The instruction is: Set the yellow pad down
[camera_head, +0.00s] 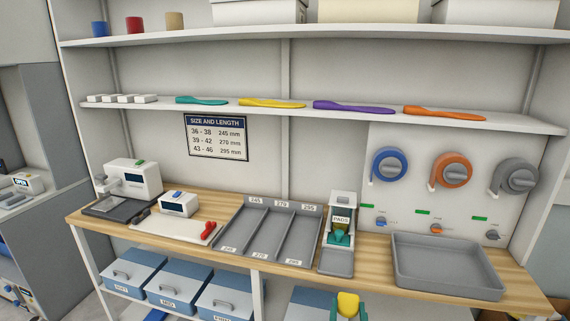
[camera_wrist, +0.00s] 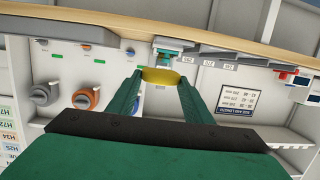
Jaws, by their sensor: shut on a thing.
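The yellow pad (camera_head: 348,304) is at the bottom of the head view, between the green fingers of my gripper (camera_head: 347,312). In the wrist view the pad (camera_wrist: 160,78) is gripped between the tips of the two green fingers of my gripper (camera_wrist: 160,82). The gripper is shut on it. In the head view the pad shows in front of the workbench (camera_head: 376,279), below its front edge in the picture. Its lower part is hidden by the fingers.
On the bench are a PADS dispenser (camera_head: 342,202), a grey tray (camera_head: 447,287), and a divided tray (camera_head: 247,262) marked 245, 270, 295. Left stand a white machine (camera_head: 133,178) and a small device (camera_head: 179,204). Coloured insoles lie on the shelf (camera_head: 300,112) above.

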